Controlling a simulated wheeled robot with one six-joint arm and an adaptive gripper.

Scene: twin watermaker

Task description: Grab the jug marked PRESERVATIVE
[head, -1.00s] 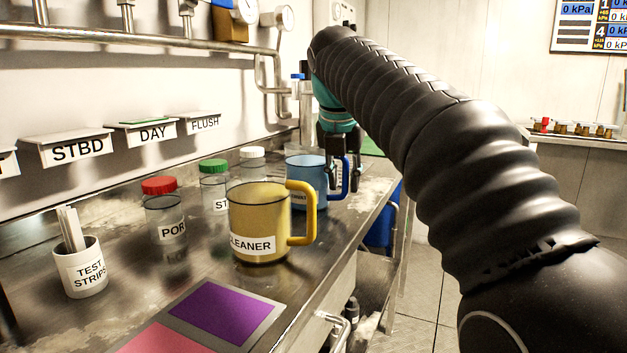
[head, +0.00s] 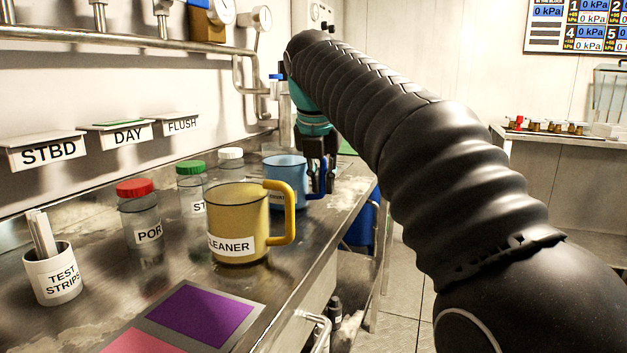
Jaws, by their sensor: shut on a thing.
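A blue jug (head: 287,177) stands on the steel counter at the back, behind a yellow jug. Part of a label shows low on its front, but I cannot read it in full. Its handle is on its right side. My gripper (head: 322,187) points down at this handle, shut on it with a finger on either side. The yellow jug (head: 238,215) is nearer, with its handle to the right and a label whose visible part reads CLEANER.
Jars with red (head: 142,215), green (head: 192,190) and white (head: 231,158) lids stand left of the jugs. A test strips cup (head: 53,275) and a purple pad (head: 200,316) are nearer. The counter's right edge runs close by the jugs.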

